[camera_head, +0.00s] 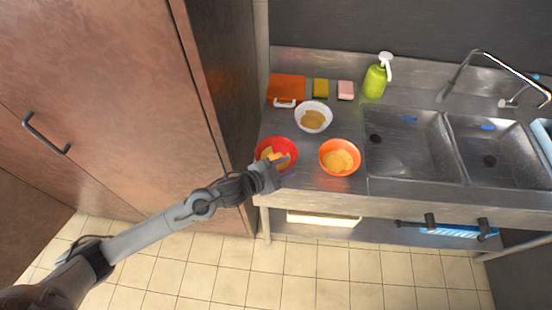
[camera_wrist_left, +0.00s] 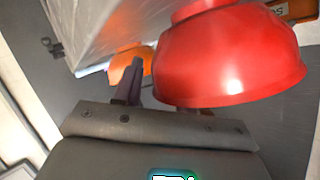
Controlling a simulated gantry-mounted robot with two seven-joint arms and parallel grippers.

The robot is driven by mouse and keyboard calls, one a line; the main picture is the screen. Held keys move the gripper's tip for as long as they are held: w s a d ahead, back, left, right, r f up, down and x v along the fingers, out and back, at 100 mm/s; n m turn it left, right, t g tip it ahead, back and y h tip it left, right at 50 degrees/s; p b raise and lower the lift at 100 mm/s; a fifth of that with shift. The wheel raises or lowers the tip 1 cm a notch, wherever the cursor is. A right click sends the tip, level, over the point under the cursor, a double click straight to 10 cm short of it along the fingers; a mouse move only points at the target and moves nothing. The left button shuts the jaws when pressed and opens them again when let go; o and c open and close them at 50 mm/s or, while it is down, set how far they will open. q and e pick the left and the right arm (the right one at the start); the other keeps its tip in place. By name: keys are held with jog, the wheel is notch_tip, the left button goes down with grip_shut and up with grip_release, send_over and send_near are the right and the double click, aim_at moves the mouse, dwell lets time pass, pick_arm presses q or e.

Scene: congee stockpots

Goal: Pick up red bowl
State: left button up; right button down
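The red bowl (camera_head: 291,145) stands at the left front of the steel counter, with yellowish food in it. My left gripper (camera_head: 277,164) is at the bowl's near right rim, its fingers overlapping the bowl in the head view. In the left wrist view the red bowl (camera_wrist_left: 228,60) fills the upper right, close to the gripper. One dark finger (camera_wrist_left: 131,85) shows beside the bowl; the other finger is hidden. Whether the fingers are closed on the rim cannot be told. My right gripper is in neither view.
An orange bowl (camera_head: 340,168) with food stands just right of the gripper. A white bowl (camera_head: 326,108) stands behind. The sinks (camera_head: 408,160) lie right; a tall brown cabinet (camera_head: 110,90) is left.

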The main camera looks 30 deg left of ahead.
pick_arm(q)
grip_shut()
jog(key=shift+r, duration=0.15)
